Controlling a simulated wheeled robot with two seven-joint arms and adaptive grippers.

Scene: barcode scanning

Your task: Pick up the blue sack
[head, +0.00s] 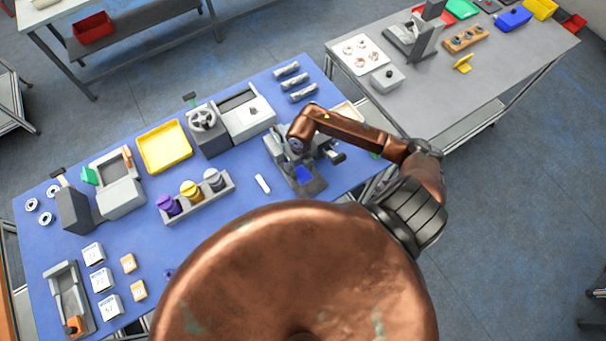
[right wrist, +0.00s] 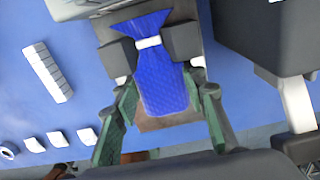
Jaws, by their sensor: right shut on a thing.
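A blue sack (right wrist: 165,85) with a white tie band fills the middle of the right wrist view. It also shows as a small blue patch (head: 303,174) below my right arm's end in the head view. My right gripper (right wrist: 150,60) has its dark fingertip pads on both sides of the sack's tied neck, shut on it. In the head view my right gripper (head: 304,160) is partly hidden by my own arm. The sack is over a grey device (head: 312,188) on the blue table; I cannot tell whether it touches it. My left gripper is in neither view.
A white strip (head: 263,184) lies left of the grey device. A holder with purple, yellow and grey spools (head: 192,194), a yellow tray (head: 164,146) and a grey machine with a handwheel (head: 203,120) stand further left. Several grey cylinders (head: 290,79) lie at the back.

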